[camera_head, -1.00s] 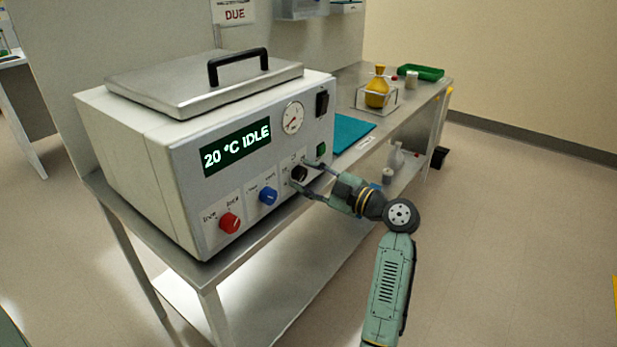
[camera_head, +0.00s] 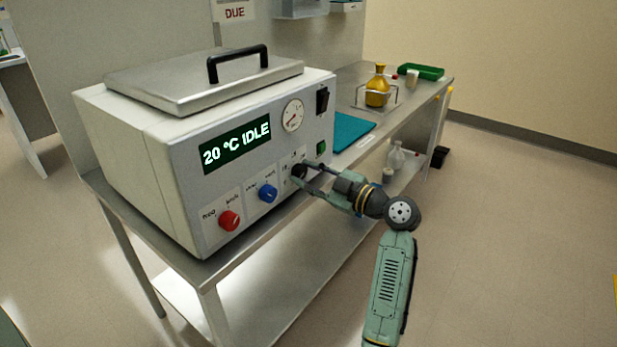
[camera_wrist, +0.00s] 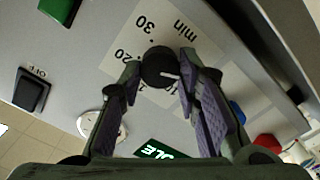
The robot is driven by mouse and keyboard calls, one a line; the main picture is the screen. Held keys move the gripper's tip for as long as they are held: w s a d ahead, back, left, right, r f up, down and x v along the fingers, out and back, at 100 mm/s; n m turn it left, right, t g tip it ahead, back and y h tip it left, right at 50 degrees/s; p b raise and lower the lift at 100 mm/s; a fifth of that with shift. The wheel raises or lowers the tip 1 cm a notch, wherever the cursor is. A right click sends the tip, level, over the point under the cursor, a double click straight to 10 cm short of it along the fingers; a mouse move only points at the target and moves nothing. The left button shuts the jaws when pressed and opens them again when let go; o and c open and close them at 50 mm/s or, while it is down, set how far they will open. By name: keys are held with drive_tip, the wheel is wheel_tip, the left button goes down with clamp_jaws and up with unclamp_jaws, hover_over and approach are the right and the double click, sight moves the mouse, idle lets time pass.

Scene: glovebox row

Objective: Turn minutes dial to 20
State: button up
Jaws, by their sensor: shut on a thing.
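The black minutes dial (camera_wrist: 158,66) is on a white label panel (camera_wrist: 205,52) marked "min", with "30" and "20" readable in the wrist view. Other marks are partly hidden by my fingers. The dial's white pointer line points right and slightly down in the wrist view, away from the "20". My gripper (camera_wrist: 160,70) is shut on the dial, with one finger on each side of it.
A blue knob (camera_head: 268,194) and a red knob (camera_head: 229,221) sit left of the dial. Above are a green switch (camera_head: 321,149), a gauge (camera_head: 292,115) and a display (camera_head: 236,145) reading "20 °C IDLE". A teal mat (camera_head: 350,132) and a yellow flask (camera_head: 377,93) lie further right.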

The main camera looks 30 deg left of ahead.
drive_tip(key=m+b, duration=0.1)
drive_tip(key=m, duration=0.7)
drive_tip(key=m+p, duration=0.2)
drive_tip(key=m, duration=0.2)
drive_tip(key=shift+r+m, duration=0.1)
drive_tip(key=shift+m, duration=0.2)
drive_tip(key=m+p, duration=0.2)
drive_tip(key=m, duration=0.2)
drive_tip(key=shift+w+m+p, duration=0.1)
drive_tip(key=shift+m+p, duration=0.2)
drive_tip(key=shift+p, duration=0.1)
drive_tip(key=m+p, duration=0.4)
drive_tip(key=m, duration=0.1)
drive_tip(key=m+p, duration=0.3)
drive_tip(key=m, duration=0.4)
drive_tip(key=shift+f+m+p, duration=0.2)
drive_tip(key=shift+m+p, duration=0.1)
drive_tip(key=shift+p, duration=0.1)
drive_tip(key=shift+m, duration=2.3)
